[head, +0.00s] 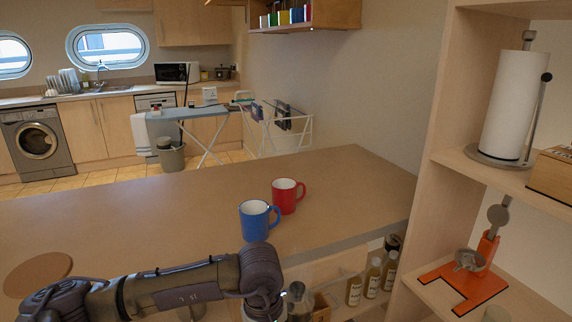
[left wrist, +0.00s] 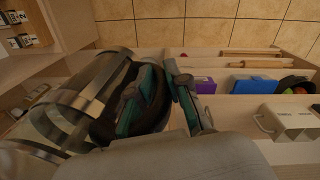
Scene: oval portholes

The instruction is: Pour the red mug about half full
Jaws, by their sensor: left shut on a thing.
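The red mug (head: 287,197) stands upright on the wooden counter (head: 150,212) in the head view. Its inside looks white; I cannot see any liquid in it. A blue mug (head: 256,223) stands upright just in front of it, to its left. My left gripper (left wrist: 162,88) is shut on the dark handle of a glass pot with metal bands (left wrist: 88,92), which looks tilted in the left wrist view. In the head view my left wrist is at the bottom, below the blue mug at the counter's near edge; the fingers are out of sight there. My right gripper is not in view.
A round wooden board (head: 38,273) lies at the counter's left. Bottles (head: 372,278) stand on a shelf below the counter. At right, shelving holds a paper towel roll (head: 508,105) and an orange press (head: 465,280). The left wrist view shows a purple box (left wrist: 198,85) and a blue box (left wrist: 257,86).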

